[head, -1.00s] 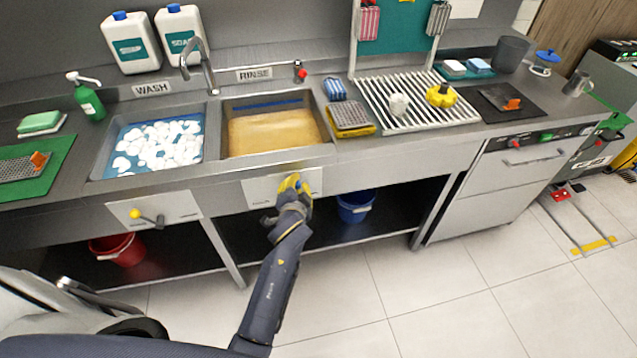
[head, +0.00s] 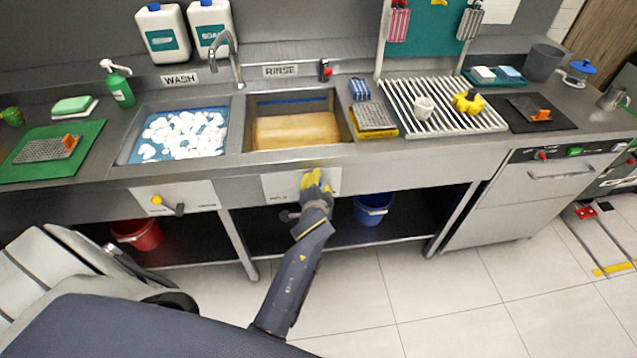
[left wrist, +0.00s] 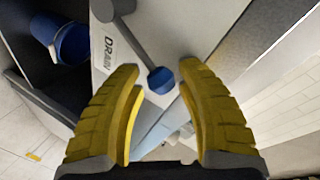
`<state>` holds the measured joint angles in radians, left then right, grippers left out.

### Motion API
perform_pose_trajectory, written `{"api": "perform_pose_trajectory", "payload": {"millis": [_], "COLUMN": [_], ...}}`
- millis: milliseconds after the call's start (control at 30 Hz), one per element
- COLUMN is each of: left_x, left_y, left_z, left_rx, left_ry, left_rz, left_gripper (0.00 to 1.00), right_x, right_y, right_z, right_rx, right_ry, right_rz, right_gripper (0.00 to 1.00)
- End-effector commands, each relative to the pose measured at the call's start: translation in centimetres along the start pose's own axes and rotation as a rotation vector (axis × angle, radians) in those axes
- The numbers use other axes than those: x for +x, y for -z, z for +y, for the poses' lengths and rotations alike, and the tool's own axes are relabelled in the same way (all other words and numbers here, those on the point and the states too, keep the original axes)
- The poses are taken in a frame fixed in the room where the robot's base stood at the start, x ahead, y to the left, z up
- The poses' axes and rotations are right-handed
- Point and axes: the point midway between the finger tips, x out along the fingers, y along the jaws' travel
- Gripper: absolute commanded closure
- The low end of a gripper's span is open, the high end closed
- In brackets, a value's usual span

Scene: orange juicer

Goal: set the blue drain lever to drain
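The blue drain lever shows in the left wrist view as a grey arm with a blue knob (left wrist: 161,80). Its arm runs from a round pivot at the top left down to the knob, with the DRAIN label (left wrist: 108,52) to the left of the arm. My left gripper (head: 314,178) is at the white panel (head: 277,187) below the rinse basin (head: 297,130) and hides the lever in the head view. In the left wrist view its yellow fingers stand apart, the knob between their tips; I cannot tell whether they touch it. My right gripper is not in view.
A yellow-knobbed lever (head: 158,200) sits on the panel under the wash basin (head: 133,147). A blue bucket (head: 371,208) and a red bucket (head: 138,235) stand on the shelf under the counter. The floor in front is clear.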

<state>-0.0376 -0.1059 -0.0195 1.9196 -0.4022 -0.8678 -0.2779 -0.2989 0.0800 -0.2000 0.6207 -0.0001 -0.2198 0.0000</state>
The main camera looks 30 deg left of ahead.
Motion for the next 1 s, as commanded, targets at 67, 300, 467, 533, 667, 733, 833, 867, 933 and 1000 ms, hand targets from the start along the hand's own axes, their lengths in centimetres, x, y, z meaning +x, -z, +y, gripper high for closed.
{"api": "perform_pose_trajectory", "payload": {"millis": [67,300,467,533,667,733,833,867,933,1000], "left_x": [0.0,0.0,-0.2,-0.5,-1.2,-1.6,-2.1,-2.3,-2.6,-2.8], "left_y": [0.0,0.0,0.5,0.9,1.9,2.5,3.2,3.4,3.8,4.2], "left_z": [0.0,-0.1,-0.8,-1.5,-3.2,-4.1,-5.3,-5.7,-6.4,-7.0], "left_rx": [-0.001,-0.002,-0.003,-0.004,-0.005,-0.004,-0.005,-0.005,-0.004,-0.004], "left_ry": [0.001,0.001,0.003,0.005,0.005,0.005,0.004,0.004,0.003,0.003], "left_rz": [0.0,0.001,0.001,0.002,0.003,0.003,0.002,0.003,0.002,0.001], "left_gripper": [0.53,0.51,0.51,0.51,0.51,0.51,0.51,0.51,0.51,0.51], "right_x": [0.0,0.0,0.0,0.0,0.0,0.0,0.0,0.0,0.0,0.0], "right_y": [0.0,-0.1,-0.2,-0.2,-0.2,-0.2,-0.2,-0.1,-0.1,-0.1], "right_z": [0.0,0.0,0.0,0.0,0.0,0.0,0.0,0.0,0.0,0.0], "right_rx": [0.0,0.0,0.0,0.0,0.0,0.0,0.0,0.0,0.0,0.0], "right_ry": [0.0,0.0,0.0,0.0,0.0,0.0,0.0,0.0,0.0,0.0], "right_rz": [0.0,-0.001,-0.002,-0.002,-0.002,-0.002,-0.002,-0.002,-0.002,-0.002], "right_gripper": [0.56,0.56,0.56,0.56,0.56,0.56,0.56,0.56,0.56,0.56]}}
